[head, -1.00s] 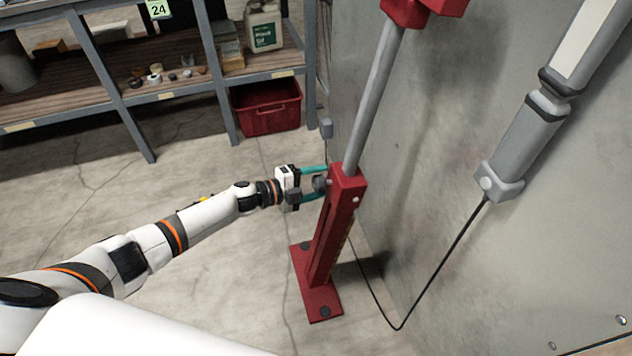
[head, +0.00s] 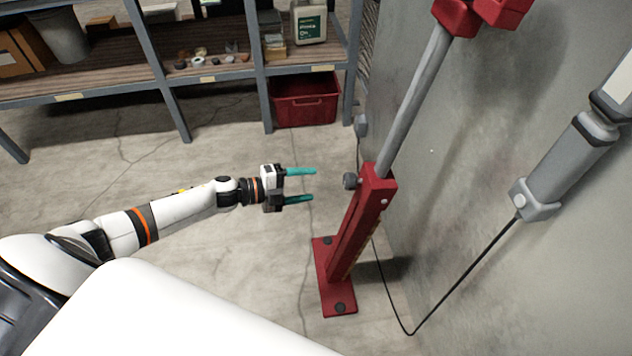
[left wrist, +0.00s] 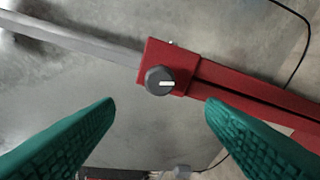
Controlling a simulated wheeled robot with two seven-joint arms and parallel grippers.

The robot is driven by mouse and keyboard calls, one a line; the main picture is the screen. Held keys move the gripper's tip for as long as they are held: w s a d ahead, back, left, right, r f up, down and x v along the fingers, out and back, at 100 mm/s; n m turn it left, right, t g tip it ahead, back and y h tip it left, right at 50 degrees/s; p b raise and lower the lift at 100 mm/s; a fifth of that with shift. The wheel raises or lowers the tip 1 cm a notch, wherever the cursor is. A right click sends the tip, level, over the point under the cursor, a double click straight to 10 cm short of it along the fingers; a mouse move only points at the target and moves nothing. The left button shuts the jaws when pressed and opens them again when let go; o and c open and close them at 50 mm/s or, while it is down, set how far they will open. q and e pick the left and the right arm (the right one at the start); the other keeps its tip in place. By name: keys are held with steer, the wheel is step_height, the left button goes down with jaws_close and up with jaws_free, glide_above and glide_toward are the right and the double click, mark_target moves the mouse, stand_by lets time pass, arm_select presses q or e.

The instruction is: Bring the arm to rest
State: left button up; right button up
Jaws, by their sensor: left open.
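My left gripper (head: 300,184) is open and empty, with its two teal fingers spread. It stands a short gap left of the red stand (head: 352,230) in the head view. A dark grey knob (head: 350,181) sticks out from the top of the stand. In the left wrist view the knob (left wrist: 160,81) shows with a white mark on its face, on the red block (left wrist: 185,58), beyond the fingertips and apart from them. My right gripper does not show.
A grey pole (head: 415,95) rises from the stand towards a red bracket. A grey wall (head: 470,150) with a cable (head: 450,280) is on the right. Shelves (head: 180,80) and a red bin (head: 305,100) stand at the back. The floor around my left arm is clear.

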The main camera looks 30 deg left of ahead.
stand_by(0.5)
